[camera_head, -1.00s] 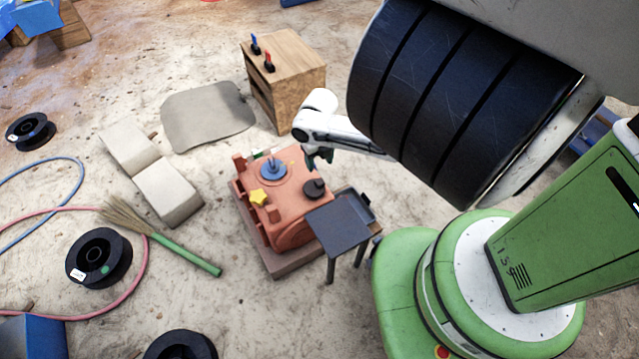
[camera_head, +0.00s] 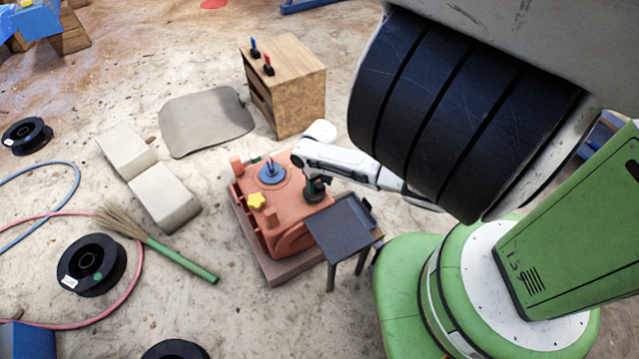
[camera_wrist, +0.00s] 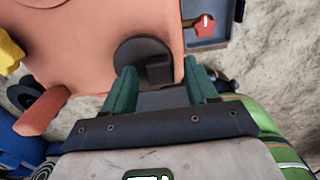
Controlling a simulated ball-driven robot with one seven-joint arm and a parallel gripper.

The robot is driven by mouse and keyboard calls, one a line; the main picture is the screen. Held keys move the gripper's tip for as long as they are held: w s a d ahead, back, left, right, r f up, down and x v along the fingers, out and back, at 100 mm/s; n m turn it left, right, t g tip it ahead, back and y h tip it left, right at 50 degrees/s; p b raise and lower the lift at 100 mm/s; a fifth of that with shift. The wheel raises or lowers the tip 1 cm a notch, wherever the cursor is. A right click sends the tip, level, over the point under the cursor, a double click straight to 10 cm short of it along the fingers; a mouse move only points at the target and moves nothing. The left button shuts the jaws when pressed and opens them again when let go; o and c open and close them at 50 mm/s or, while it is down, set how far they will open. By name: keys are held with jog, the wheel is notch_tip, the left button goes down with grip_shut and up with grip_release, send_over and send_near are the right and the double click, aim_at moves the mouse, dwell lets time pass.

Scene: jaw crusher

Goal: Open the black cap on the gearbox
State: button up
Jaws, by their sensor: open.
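The orange-red gearbox (camera_head: 285,228) stands on a low base in the middle of the head view. Its round black cap (camera_wrist: 138,52) has a raised block-like grip and shows near the centre of the wrist view. My gripper (camera_wrist: 161,75) is open, its two green fingers spread on either side, with the cap just ahead of and partly between the tips. I cannot tell whether they touch it. A yellow star knob (camera_head: 257,201) and a blue round fitting (camera_head: 272,172) are also on the gearbox.
A small dark side table (camera_head: 338,232) stands close to the gearbox at the right. A wooden cabinet (camera_head: 300,105) with red and blue handles is behind. Pale blocks (camera_head: 164,197), a broom (camera_head: 180,258) and a black spool (camera_head: 92,263) lie on the left floor.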

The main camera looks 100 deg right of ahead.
grip_shut()
dwell(0.5)
